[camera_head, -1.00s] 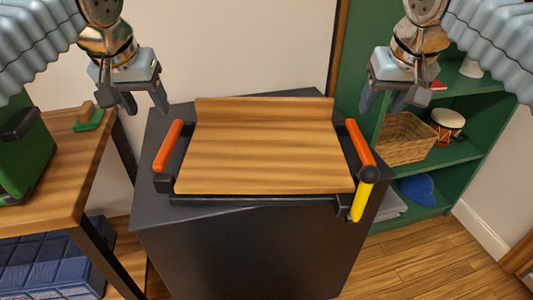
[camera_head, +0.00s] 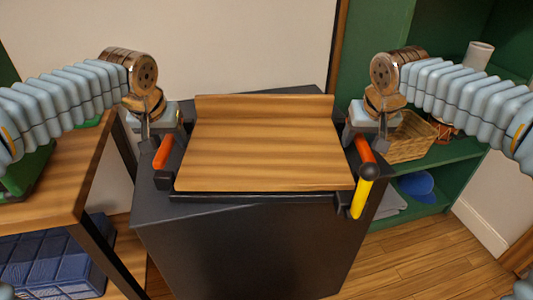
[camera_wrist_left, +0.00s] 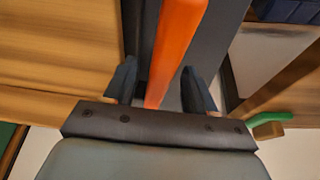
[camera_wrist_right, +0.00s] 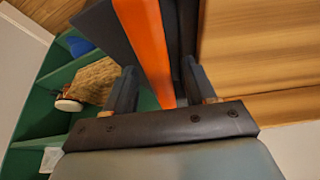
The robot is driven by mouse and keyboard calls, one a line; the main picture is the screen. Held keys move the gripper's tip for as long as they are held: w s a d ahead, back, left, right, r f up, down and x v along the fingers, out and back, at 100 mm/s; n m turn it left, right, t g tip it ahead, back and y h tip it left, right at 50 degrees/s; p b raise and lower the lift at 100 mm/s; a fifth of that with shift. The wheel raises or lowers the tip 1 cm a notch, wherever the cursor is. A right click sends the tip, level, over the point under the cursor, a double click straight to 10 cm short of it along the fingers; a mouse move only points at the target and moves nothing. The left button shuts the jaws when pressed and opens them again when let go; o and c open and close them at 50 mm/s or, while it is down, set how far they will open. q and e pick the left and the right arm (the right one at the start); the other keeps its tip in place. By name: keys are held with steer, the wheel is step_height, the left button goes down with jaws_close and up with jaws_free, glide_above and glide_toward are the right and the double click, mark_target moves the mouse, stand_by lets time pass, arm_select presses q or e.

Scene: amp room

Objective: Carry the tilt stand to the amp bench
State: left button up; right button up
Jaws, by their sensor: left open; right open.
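The tilt stand (camera_head: 262,150) has a tilted wooden board with a back ledge, a black frame and an orange handle on each side. It rests on a dark grey cabinet (camera_head: 250,250). A yellow lever (camera_head: 361,197) with a black knob is at its front right. My left gripper (camera_head: 160,142) is open at the left handle (camera_head: 164,152); in the left wrist view its fingers (camera_wrist_left: 160,88) stand either side of this handle (camera_wrist_left: 178,50). My right gripper (camera_head: 372,138) is open at the right handle (camera_head: 364,150); in the right wrist view its fingers (camera_wrist_right: 160,88) straddle it (camera_wrist_right: 146,42).
A wooden-topped bench (camera_head: 60,185) stands at the left, with a green object on top and a blue quilted box (camera_head: 50,265) below. A green shelf (camera_head: 440,165) at the right holds a wicker basket (camera_head: 412,138) and a blue cap (camera_head: 416,186). Floor is clear at front right.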

arm_select(q)
steer(key=shift+f, duration=0.15)
arm_select(e)
steer(key=shift+f, duration=0.15)
arm_select(q)
jaws_close()
arm_select(e)
jaws_close()
stand_by(0.9)
arm_select(q)
steer(key=shift+w+r, duration=0.1)
steer(key=shift+r, duration=0.2)
arm_select(e)
steer(key=shift+w+r, duration=0.1)
steer(key=shift+r, duration=0.2)
